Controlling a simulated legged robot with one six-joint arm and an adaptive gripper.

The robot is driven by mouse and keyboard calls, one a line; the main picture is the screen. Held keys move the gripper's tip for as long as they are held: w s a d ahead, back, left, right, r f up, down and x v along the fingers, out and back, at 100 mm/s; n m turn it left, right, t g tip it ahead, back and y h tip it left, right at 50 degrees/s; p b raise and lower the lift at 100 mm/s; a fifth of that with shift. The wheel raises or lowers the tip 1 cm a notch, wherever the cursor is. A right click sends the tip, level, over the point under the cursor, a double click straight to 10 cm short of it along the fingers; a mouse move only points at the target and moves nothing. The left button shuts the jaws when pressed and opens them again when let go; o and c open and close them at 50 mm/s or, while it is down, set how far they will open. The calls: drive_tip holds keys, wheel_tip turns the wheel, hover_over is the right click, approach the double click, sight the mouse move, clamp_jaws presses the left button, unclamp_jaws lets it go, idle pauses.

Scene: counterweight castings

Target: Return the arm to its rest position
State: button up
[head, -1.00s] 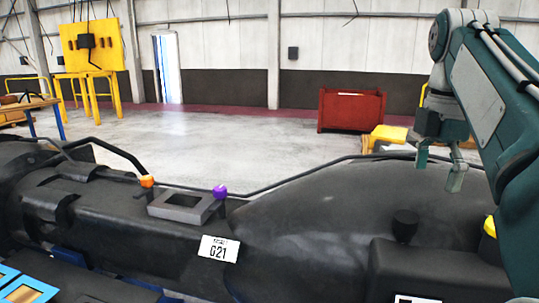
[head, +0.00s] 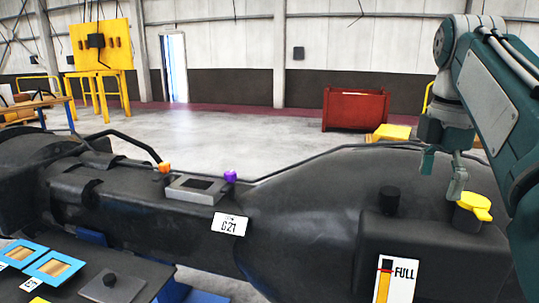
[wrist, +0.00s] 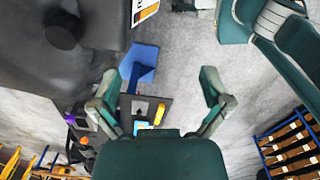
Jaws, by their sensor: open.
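My gripper (head: 441,172) hangs at the right of the head view on my teal arm. Its two fingers point down and stand apart, with nothing between them. It is near the right part of the big dark casting (head: 300,200), apparently above or in front of it. In the wrist view my gripper (wrist: 164,90) also shows open and empty. Beyond its fingers are grey floor, a blue stand (wrist: 140,65) and part of a dark table.
The casting carries a grey frame (head: 195,189), orange and purple knobs, a G21 label, a black knob, a yellow cap (head: 474,207) and a FULL gauge (head: 397,275). A dark table (head: 80,280) with blue-framed plates stands front left. A red bin (head: 355,109) stands behind on open floor.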

drive_tip(key=s+a+f+m+t, duration=0.1)
drive_tip(key=s+a+f+m, duration=0.2)
drive_tip(key=f+m, duration=0.3)
drive_tip(key=s+a+f+m+t, duration=0.2)
drive_tip(key=s+f+m, duration=0.3)
drive_tip(key=f, duration=0.5)
drive_tip(key=s+a+f+m+t, duration=0.2)
drive_tip(key=s+a+f+m, duration=0.2)
drive_tip(key=f, duration=0.5)
drive_tip(key=a+m, duration=0.1)
drive_tip(key=m, duration=0.1)
drive_tip(key=shift+s+m, duration=0.2)
drive_tip(key=shift+m, duration=0.1)
